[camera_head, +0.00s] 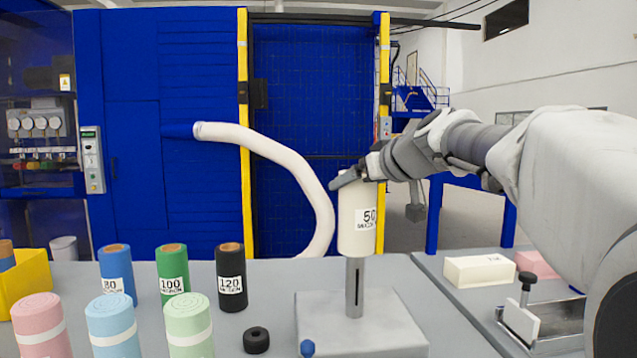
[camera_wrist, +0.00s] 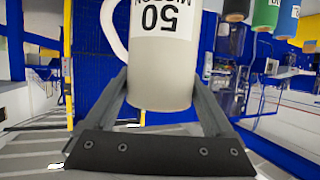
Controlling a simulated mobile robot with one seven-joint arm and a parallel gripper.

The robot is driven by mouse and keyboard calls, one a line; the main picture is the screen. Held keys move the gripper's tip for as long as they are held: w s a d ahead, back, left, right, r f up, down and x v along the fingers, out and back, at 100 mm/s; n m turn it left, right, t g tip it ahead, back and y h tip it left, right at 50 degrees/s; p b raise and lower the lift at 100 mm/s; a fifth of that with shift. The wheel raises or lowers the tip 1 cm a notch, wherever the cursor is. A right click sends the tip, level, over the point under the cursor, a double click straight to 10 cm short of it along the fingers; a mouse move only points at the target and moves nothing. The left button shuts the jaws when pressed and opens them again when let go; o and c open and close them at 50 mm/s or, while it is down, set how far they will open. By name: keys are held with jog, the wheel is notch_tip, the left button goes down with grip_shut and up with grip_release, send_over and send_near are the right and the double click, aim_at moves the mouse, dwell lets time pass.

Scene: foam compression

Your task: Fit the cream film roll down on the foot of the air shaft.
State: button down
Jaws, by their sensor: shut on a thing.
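The cream film roll (camera_head: 357,220) with a "50 micron" label stands upright above the air shaft (camera_head: 354,288), a grey metal post rising from a pale base plate (camera_head: 394,333). In the head view the roll's lower end is around or just over the top of the shaft; I cannot tell how far the shaft reaches inside it. My gripper (camera_head: 358,178) is shut on the roll near its upper end. In the wrist view the cream roll (camera_wrist: 160,75) sits between the two fingers of my gripper (camera_wrist: 165,98). The lower part of the shaft is bare.
Blue (camera_head: 116,277), green (camera_head: 173,274) and black (camera_head: 231,278) rolls stand left of the base plate, with pastel rolls (camera_head: 111,325) in front. A black ring (camera_head: 256,340) and a blue knob (camera_head: 307,348) are near the plate. Foam blocks (camera_head: 479,270) lie at right.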

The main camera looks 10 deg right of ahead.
aim_at(357, 226)
jog(key=shift+f+b, duration=2.35)
jog(key=shift+b, duration=0.25)
jog(key=shift+f+b, duration=0.35)
jog(key=shift+b, duration=0.05)
jog(key=shift+f+b, duration=0.65)
jog(key=shift+b, duration=0.1)
jog(key=shift+f+b, duration=0.9)
jog(key=shift+b, duration=0.05)
jog(key=shift+f, duration=0.1)
